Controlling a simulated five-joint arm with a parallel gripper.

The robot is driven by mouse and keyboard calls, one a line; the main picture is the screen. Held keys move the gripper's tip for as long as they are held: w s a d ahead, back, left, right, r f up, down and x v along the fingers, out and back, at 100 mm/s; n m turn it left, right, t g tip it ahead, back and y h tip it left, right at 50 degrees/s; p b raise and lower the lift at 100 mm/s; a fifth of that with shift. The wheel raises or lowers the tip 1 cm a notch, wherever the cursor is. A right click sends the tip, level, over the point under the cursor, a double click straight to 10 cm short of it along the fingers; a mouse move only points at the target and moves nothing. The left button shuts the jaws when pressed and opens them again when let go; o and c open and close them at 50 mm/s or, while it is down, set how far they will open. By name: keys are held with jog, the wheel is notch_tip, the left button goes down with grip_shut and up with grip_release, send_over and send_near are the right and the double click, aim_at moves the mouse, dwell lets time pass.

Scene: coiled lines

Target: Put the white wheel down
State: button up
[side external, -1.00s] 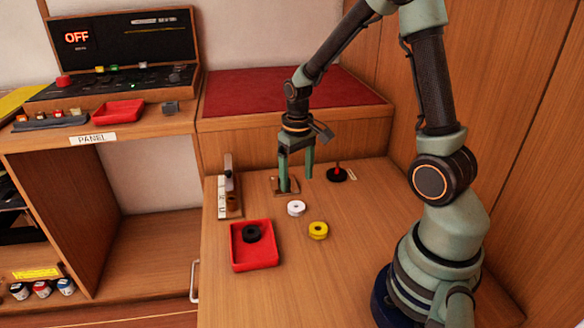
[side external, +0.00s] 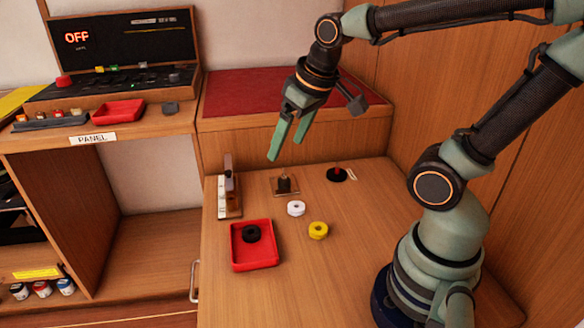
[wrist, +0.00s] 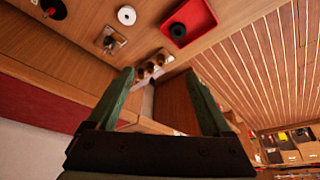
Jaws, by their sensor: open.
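The white wheel (side external: 296,208) lies flat on the wooden table, between the small post on a square base (side external: 285,186) and the yellow wheel (side external: 318,231). It also shows near the top of the wrist view (wrist: 127,15). My gripper (side external: 287,150) is open and empty, raised in the air above the back of the table, apart from the wheel. In the wrist view its two green fingers (wrist: 160,85) are spread with nothing between them.
A red tray (side external: 240,264) holding a black wheel (side external: 251,233) is at the front left. A rack (side external: 229,192) stands at the left edge. A black disc with a red pin (side external: 337,174) is at the back right.

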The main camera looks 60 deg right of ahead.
jog(key=shift+s+a+r+n+t, duration=0.3)
jog(key=shift+s+a+r+t, duration=0.35)
jog(key=shift+s+a, duration=0.3)
jog(key=shift+w, duration=0.1)
dwell(0.7)
